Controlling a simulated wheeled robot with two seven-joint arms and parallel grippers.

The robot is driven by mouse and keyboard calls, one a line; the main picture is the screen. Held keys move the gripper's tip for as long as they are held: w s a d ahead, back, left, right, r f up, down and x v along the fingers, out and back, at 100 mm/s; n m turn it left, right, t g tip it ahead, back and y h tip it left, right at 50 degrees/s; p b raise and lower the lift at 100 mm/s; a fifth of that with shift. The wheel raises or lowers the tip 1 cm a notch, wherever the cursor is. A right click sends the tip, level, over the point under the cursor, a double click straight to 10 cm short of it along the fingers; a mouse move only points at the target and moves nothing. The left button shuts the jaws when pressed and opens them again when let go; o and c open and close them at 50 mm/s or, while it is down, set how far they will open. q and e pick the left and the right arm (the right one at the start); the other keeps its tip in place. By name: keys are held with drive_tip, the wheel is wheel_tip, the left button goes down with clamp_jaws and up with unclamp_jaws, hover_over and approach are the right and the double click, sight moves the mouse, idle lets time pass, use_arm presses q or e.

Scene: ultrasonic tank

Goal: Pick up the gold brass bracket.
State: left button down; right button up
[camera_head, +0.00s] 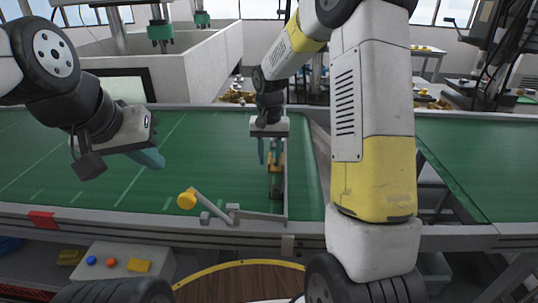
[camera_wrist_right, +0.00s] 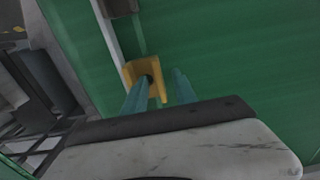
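The gold brass bracket (camera_wrist_right: 147,69) is an angled yellow piece with a dark hole, on the green belt beside a pale rail in the right wrist view. In the head view the bracket (camera_head: 278,160) is partly hidden by my right gripper. My right gripper (camera_head: 270,155) points down over it; its teal fingers (camera_wrist_right: 160,92) are apart. The left finger in the wrist view overlaps the bracket's lower part, and part of the bracket shows in the gap; contact cannot be told. My left gripper (camera_head: 150,158) is over the belt at the left, away from the bracket; its finger gap is not clear.
The green conveyor belt (camera_head: 90,165) is mostly clear at the left. A large grey tank (camera_head: 190,70) stands behind. A control box with coloured buttons (camera_head: 125,258) is in front.

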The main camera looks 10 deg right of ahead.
clamp_jaws()
drive_tip(key=shift+r, duration=0.1)
idle(1.2)
